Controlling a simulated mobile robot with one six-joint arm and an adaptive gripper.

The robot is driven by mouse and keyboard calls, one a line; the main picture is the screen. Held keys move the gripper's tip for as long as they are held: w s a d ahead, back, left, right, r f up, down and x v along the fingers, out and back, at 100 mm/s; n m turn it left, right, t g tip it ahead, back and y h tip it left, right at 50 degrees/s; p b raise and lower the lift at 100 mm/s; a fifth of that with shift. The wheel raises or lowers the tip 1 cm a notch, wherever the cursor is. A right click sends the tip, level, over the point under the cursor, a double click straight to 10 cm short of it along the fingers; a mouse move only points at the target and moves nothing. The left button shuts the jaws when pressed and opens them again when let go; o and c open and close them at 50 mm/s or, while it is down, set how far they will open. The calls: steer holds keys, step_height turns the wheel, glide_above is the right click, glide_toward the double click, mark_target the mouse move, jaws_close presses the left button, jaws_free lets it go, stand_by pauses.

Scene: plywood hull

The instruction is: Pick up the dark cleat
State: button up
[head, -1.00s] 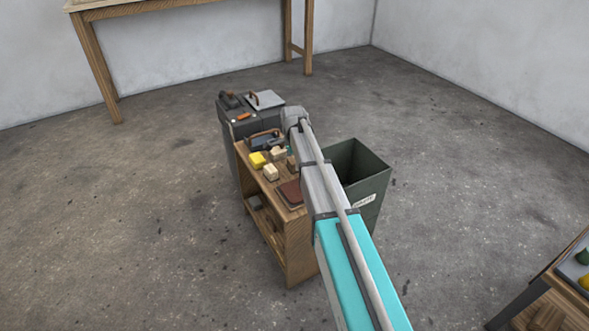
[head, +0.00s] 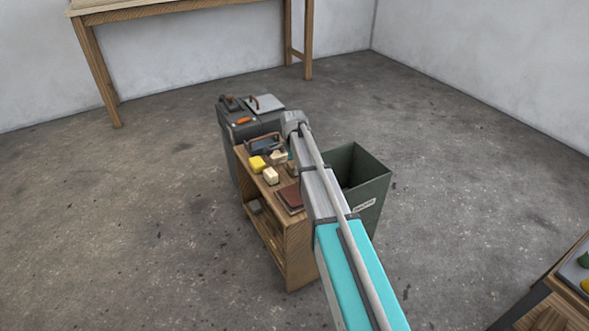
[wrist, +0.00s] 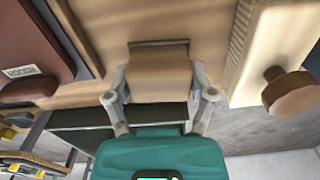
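The dark cleat, a brown wooden block (wrist: 160,78), is at the upper middle of the wrist view, over the wooden cart top. My gripper (wrist: 160,85) has one grey finger close against each side of it, with no clear gap. A dark band runs along the cleat's far edge. I cannot tell whether it is lifted off the cart. In the head view, a small brown block (head: 292,168) shows beside my arm, which hides my fingers there.
The wooden cart (head: 296,236) also carries a yellow block (head: 257,163), pale blocks (head: 270,176) and a reddish-brown case (head: 290,198). A pale block with a brown knob (wrist: 291,92) is close on the right. A dark green bin (head: 368,182) stands beside the cart.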

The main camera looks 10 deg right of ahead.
steer(key=c, duration=0.3)
steer(key=shift+r, duration=0.2)
step_height(320, 180, up, 2)
steer(key=shift+r+p, duration=0.1)
steer(key=shift+p, duration=1.15)
steer(key=s+r+p, duration=0.3)
steer(key=s, duration=0.1)
steer(key=s+r+p, duration=0.4)
steer(key=s, duration=0.1)
steer(key=s+r+p, duration=0.3)
steer(key=s, duration=0.2)
steer(key=shift+a+r, duration=0.1)
steer(key=shift+r, duration=0.1)
steer(key=o, duration=0.6)
steer(key=c, duration=0.5)
